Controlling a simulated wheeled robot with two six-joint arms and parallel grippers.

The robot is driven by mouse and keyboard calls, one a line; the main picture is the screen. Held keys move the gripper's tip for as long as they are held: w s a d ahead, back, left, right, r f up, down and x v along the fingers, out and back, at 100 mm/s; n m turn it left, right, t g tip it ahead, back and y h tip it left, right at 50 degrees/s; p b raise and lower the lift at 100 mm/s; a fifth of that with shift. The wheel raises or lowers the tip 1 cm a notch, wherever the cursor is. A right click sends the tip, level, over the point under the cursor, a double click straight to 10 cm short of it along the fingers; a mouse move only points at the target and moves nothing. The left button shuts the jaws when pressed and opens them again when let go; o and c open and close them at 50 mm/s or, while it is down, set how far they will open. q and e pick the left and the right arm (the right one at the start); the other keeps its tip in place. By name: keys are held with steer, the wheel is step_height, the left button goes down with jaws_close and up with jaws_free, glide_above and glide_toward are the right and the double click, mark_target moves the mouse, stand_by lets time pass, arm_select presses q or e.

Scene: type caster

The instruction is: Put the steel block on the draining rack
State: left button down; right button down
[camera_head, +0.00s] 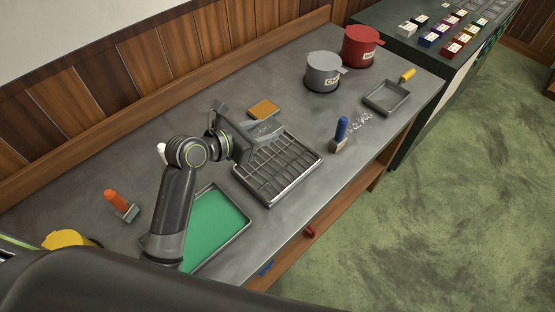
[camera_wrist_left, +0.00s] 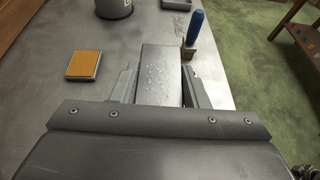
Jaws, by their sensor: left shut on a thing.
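The steel block (camera_wrist_left: 160,72) is a grey slab with water drops on top. My left gripper (camera_wrist_left: 159,88) is shut on it, with one finger along each side. In the head view my left gripper (camera_head: 256,138) is at the far edge of the draining rack (camera_head: 281,171), a dark tray with a wire grid. The block (camera_head: 266,128) shows only partly there, beside the fingers. I cannot tell whether it touches the rack. My right gripper is not in view.
A green tray (camera_head: 217,222) lies nearer to me. An orange pad (camera_head: 264,109) is behind the gripper. A blue-handled brush (camera_head: 341,131) stands right of the rack. A grey pot (camera_head: 322,73), a red pot (camera_head: 359,46) and an empty grey tray (camera_head: 387,109) are farther back.

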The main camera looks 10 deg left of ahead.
mark_target(277, 162)
arm_select(q)
steer(key=d, duration=0.1)
steer(key=w+d, duration=0.1)
steer(key=d+f, duration=0.1)
steer(key=shift+w+d, duration=0.3)
steer(key=shift+w, duration=0.1)
steer(key=shift+n+t, duration=0.3)
step_height(277, 162, down, 10)
steer(key=shift+b, duration=0.35)
steer(key=c, duration=1.3)
jaws_free()
steer(key=shift+f+y, duration=0.2)
steer(key=shift+y, duration=0.1)
steer(key=o, duration=0.5)
steer(key=shift+r, duration=0.2)
steer(key=v, duration=1.2)
steer(key=shift+a, duration=0.15)
